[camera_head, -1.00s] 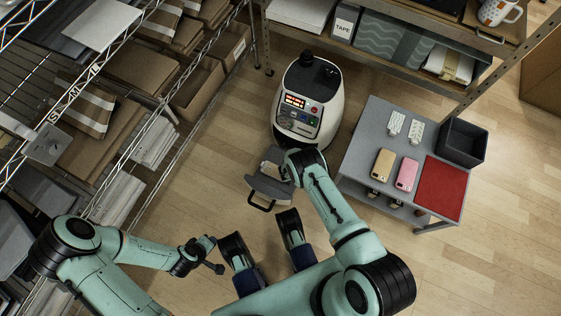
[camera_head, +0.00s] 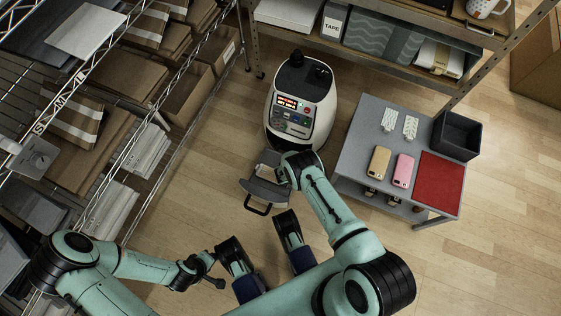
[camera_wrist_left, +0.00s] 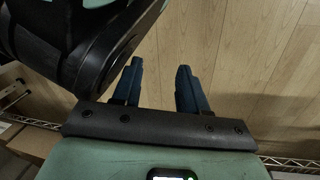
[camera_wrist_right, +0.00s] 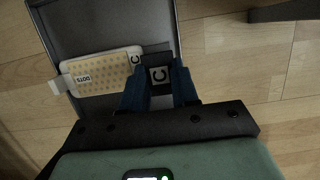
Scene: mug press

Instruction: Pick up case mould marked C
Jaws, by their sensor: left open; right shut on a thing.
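I cannot tell whether the mould touches the tray. In the head view the right arm hides the gripper at the tray with a black handle (camera_head: 258,208), in front of the white press (camera_head: 303,100). My left gripper (camera_wrist_left: 158,68) is open and empty over the floor.
Shelving (camera_head: 185,60) with boxes lines the left; another shelf (camera_head: 400,68) stands behind. Floor is clear at lower right.

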